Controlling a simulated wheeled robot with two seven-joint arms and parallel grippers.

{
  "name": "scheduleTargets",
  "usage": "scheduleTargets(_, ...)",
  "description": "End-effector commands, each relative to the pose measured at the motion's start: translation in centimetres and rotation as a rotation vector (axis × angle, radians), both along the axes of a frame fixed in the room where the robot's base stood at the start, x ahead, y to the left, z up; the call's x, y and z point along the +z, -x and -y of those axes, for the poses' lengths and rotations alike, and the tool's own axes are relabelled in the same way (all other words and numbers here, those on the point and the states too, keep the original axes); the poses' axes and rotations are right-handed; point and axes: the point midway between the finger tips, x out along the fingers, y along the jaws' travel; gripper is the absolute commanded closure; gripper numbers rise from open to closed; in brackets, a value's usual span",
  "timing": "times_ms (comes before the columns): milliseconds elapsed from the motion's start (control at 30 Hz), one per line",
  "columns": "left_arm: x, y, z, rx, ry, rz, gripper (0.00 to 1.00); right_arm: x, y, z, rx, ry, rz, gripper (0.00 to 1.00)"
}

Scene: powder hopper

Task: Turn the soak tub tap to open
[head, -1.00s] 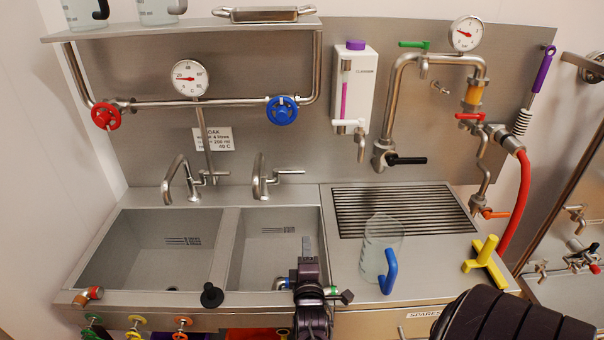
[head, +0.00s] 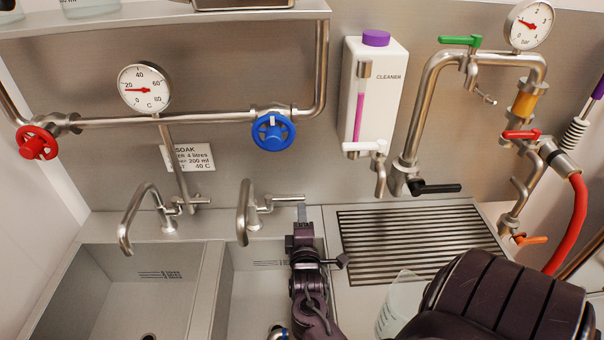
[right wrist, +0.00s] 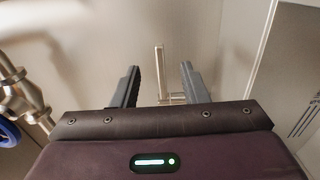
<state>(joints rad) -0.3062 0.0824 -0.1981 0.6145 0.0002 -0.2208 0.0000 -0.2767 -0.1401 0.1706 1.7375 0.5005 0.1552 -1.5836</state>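Two steel taps stand behind the two tubs. The left tap (head: 140,205) is over the left tub (head: 195,275), and the right tap (head: 244,208) is over the right tub (head: 232,290). The right tap has a slim lever (head: 285,198) pointing right. My right gripper (head: 302,211) is upright near that lever's end; in the head view contact is unclear. In the right wrist view its two fingers (right wrist: 158,86) are apart, with a steel bar, likely the lever (right wrist: 159,65), showing between and beyond them. My left gripper is out of view.
A SOAK sign (head: 190,157) hangs behind the taps. A pipe with red (head: 37,143) and blue (head: 272,131) handwheels runs above. A cleaner dispenser (head: 372,95) and drain grate (head: 415,240) are to the right. A clear jug (head: 398,303) is partly hidden by my arm.

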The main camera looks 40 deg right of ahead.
Motion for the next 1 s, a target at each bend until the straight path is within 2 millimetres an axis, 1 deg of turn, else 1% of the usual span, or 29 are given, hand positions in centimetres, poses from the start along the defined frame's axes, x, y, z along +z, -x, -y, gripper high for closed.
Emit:
scheduleTargets(33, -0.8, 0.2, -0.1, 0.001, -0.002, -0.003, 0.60, -0.3, -0.5, 0.5, -0.001, 0.002, 0.002, 0.60)
scheduleTargets(300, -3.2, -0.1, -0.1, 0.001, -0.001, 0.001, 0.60, -0.3, -3.6, 3.1, -0.001, 0.003, 0.003, 0.60)
scheduleTargets(367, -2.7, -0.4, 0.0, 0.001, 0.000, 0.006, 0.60, 0.0, -4.2, 3.6, 0.000, 0.003, 0.002, 0.60)
scheduleTargets(500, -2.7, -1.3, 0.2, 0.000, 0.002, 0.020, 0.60, 0.0, -5.3, 4.5, -0.001, 0.003, 0.000, 0.60)
scheduleTargets(600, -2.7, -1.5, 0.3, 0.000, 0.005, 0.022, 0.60, 0.0, -5.7, 4.9, -0.001, 0.001, 0.000, 0.60)
scheduleTargets(967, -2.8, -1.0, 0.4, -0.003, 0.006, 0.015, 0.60, 0.0, -6.0, 5.1, -0.001, 0.000, 0.000, 0.60)
scheduleTargets(1000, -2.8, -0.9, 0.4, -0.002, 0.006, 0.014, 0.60, 0.0, -6.0, 5.1, -0.001, 0.001, 0.001, 0.65)
